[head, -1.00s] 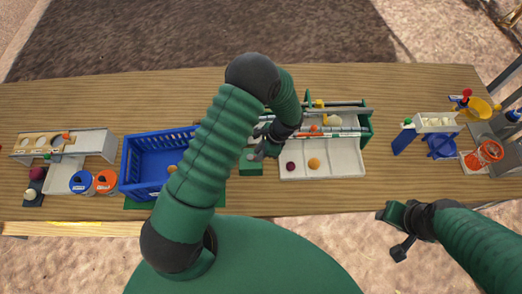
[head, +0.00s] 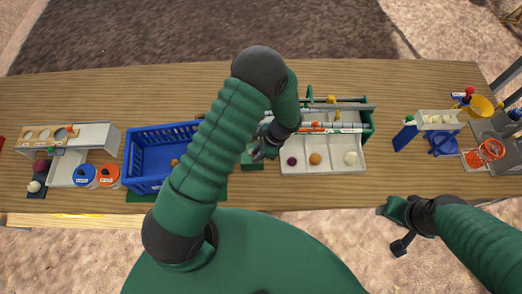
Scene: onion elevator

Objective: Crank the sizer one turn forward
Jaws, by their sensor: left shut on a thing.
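The sizer (head: 368,118), a green-framed machine with white and orange rollers, stands at the middle right of the table. My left gripper (head: 260,152) is at the sizer's left end, shut on what appears to be its crank handle, which is mostly hidden by the gripper and arm. The sizer's white tray (head: 333,168) holds a purple onion (head: 291,161) at left, an orange onion (head: 315,158) in the middle and a white onion (head: 351,158) at right. My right gripper (head: 390,213) hangs apart, off the table's front edge; its jaws are unclear.
A blue basket (head: 130,160) stands left of my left arm. Farther left are a grey rack (head: 100,137) and blue-lidded (head: 85,174) and orange-lidded (head: 108,174) jars. At right are a blue stand with a white tray (head: 438,118) and a yellow bowl (head: 482,107). The table's back strip is clear.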

